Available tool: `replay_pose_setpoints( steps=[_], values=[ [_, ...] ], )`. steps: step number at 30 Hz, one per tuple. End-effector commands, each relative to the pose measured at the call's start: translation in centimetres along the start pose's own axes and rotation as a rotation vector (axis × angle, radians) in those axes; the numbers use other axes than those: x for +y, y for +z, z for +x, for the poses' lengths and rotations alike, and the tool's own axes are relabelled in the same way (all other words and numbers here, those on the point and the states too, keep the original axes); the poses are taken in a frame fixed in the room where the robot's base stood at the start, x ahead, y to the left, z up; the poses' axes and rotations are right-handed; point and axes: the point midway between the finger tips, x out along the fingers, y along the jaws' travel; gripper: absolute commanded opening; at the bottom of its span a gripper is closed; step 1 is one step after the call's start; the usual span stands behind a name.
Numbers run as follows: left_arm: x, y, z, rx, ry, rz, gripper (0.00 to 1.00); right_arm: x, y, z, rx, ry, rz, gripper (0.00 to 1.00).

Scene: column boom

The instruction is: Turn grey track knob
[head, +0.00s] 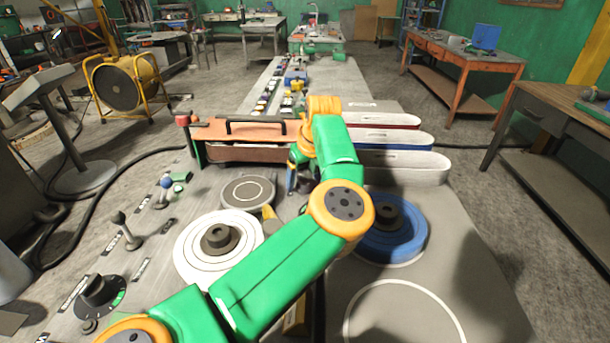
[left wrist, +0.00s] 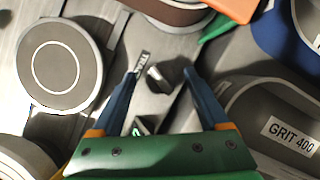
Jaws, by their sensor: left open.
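A small dark grey knob (left wrist: 158,80) with a short label beside it sits on the grey deck in the left wrist view. My left gripper (left wrist: 160,73) is open, with its two blue fingers spread on either side of the knob. I see no contact between the fingers and the knob. In the head view my green and orange left arm reaches across the deck, and the left gripper (head: 293,182) points down beside the round grey pad. The knob is hidden there behind the arm. My right gripper is not in view.
A round grey pad (left wrist: 60,65) lies left of the fingers. A grey belt housing marked GRIT 400 (left wrist: 290,135) stands close on the right. The head view shows a white disc (head: 195,258), a blue disc (head: 410,238) and an orange cover with a black handle (head: 225,132).

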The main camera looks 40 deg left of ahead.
Motion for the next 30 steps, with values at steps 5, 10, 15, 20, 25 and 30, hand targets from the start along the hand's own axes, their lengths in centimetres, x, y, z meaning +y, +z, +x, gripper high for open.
replay_pose_setpoints(
  steps=[5, 10, 15, 20, 25, 30],
  values=[
    [0.0, 0.0, 0.0, 0.0, 0.0, 0.001, 0.56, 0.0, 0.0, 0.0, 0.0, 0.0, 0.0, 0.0],
    [0.0, 0.0, 0.0, 0.0, 0.0, 0.001, 0.1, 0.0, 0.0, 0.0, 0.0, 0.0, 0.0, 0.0],
    [0.0, -0.2, 0.4, 0.002, -0.015, 0.031, 0.0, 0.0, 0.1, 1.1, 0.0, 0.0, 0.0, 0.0],
    [0.0, 0.0, 0.1, 0.005, -0.035, 0.08, 0.0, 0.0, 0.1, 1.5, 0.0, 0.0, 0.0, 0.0],
    [0.0, 0.0, 0.0, 0.005, -0.034, 0.08, 0.0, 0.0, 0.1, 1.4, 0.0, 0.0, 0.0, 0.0],
    [0.0, 0.0, 0.0, 0.005, -0.033, 0.08, 0.78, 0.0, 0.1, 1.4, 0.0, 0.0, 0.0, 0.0]
  ],
)
